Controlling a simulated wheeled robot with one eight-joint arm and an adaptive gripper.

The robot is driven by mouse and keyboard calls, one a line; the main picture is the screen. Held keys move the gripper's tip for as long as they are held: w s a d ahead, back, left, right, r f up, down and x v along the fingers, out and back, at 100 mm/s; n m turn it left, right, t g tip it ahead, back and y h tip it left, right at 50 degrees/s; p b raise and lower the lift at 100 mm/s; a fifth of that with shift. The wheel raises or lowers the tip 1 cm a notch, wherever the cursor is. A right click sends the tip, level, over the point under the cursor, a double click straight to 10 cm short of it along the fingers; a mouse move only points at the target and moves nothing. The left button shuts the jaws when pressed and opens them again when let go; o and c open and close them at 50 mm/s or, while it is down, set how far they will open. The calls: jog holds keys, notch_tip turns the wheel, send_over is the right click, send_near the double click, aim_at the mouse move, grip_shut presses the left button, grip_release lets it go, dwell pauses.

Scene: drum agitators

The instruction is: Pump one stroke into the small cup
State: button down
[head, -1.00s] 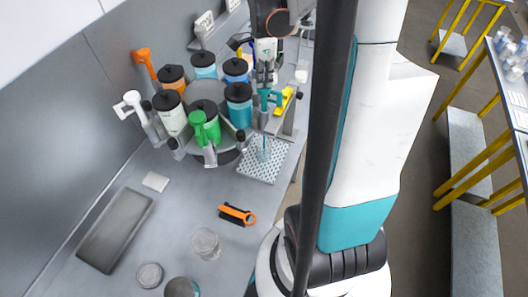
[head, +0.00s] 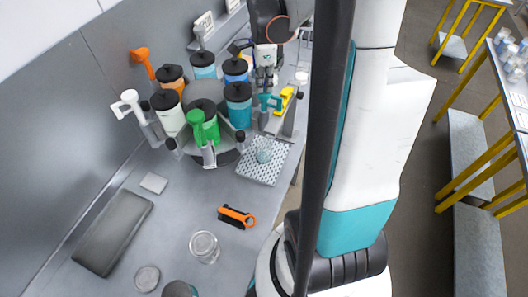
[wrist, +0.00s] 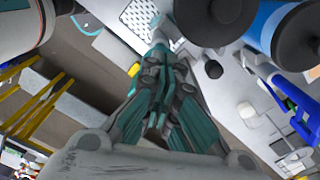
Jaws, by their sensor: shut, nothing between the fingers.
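The small clear cup (head: 264,153) stands upright on a white perforated tray (head: 250,172), below the teal pump handle (head: 270,101) of the teal canister (head: 238,106). My gripper (head: 267,84) is shut and empty, pointing down just above and behind the teal handle. From these views I cannot tell whether it touches the handle. In the wrist view my gripper's teal and grey fingers (wrist: 158,62) are together, with the perforated tray (wrist: 138,16) beyond them. The cup's contents are too small to make out.
Several black-lidded canisters ring the carousel (head: 208,90), with a green handle (head: 203,128) and a white handle (head: 130,103).

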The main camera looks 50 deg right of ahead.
jog(key=shift+r+p, duration=1.85)
jog(key=shift+r, duration=1.25)
notch_tip(320, 180, up, 6)
jog(key=p, duration=0.3)
